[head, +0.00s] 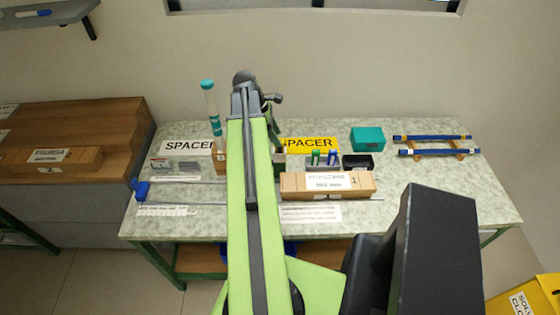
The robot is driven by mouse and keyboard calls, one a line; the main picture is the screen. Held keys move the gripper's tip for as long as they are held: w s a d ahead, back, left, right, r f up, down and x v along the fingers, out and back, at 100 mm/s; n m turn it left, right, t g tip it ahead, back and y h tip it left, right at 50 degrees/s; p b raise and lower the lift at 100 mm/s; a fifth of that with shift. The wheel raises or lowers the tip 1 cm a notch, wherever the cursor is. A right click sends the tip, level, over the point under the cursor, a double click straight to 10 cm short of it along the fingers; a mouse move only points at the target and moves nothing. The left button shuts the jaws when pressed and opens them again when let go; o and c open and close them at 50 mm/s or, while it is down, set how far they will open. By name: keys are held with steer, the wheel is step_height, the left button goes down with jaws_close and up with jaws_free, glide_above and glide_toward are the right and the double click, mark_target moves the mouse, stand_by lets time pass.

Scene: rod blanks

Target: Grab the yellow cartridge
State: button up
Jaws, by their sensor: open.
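I cannot make out a yellow cartridge in the head view; my arm hides the middle of the table. The yellow thing on the tabletop is a panel lettered SPACER (311,145), partly behind my arm. Small upright blue and green pieces (323,157) stand in front of it. My gripper (268,97) is at the dark far end of my green arm, over the back of the table. It is open. Its fingertips are hard to see, and nothing shows held in it.
The speckled table (440,205) holds a labelled wooden block (358,185), a teal box (367,139), a black tray (358,161) and blue rods on a rack (432,138). A teal-capped tube (211,108) stands back left. A yellow bin (530,298) stands lower right.

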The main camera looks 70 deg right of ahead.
mark_target(280, 150)
steer(key=shift+f, duration=0.1)
steer(key=b+x, duration=0.5)
steer(key=shift+w+f, duration=0.1)
steer(key=shift+f, duration=0.2)
steer(key=shift+r, duration=0.2)
jaws_close()
